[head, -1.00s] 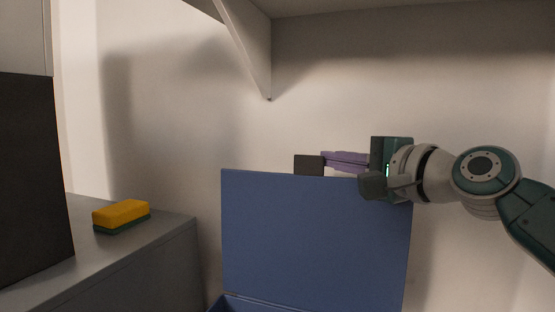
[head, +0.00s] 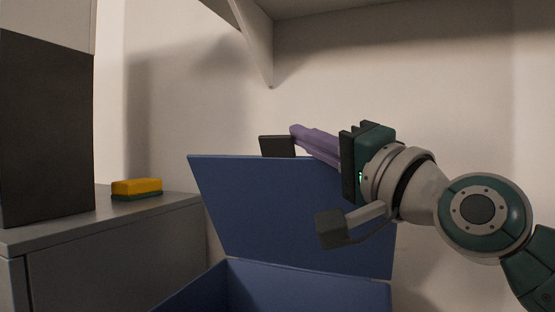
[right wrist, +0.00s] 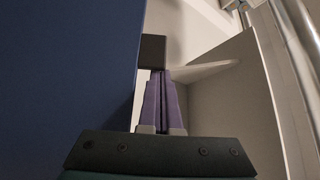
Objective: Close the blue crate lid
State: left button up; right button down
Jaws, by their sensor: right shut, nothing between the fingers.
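A dark block (head: 277,146), looking like a tab, shows at the lid's top edge. My right gripper (head: 296,131) is shut and empty, its purple fingers at the far side of the lid's top edge, pointing left. In the right wrist view, the lid (right wrist: 65,70) fills the left side, and the closed fingers (right wrist: 160,75) end close to the dark block (right wrist: 152,50). Contact cannot be told. My left gripper is not in view.
A grey bench (head: 120,225) stands left of the crate, with a yellow and green sponge (head: 137,188) and a tall dark box (head: 45,130) on it. A shelf bracket (head: 255,45) hangs above. A pale wall (head: 430,80) stands behind.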

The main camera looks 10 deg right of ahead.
jog(key=s+a+f+n+y+b, duration=0.3)
jog(key=s+f+n+b, duration=0.1)
jog(key=f+b, duration=0.4)
jog(key=s+a+f+n+y+b, duration=0.3)
jog(key=s+a+f+n+b, duration=0.1)
jog(key=s+f+b, duration=0.3)
jog(key=shift+a+f+n+b, duration=0.25)
jog(key=shift+f+n+b, duration=0.15)
jog(key=shift+f+b, duration=0.4)
jog(key=shift+s, duration=0.1)
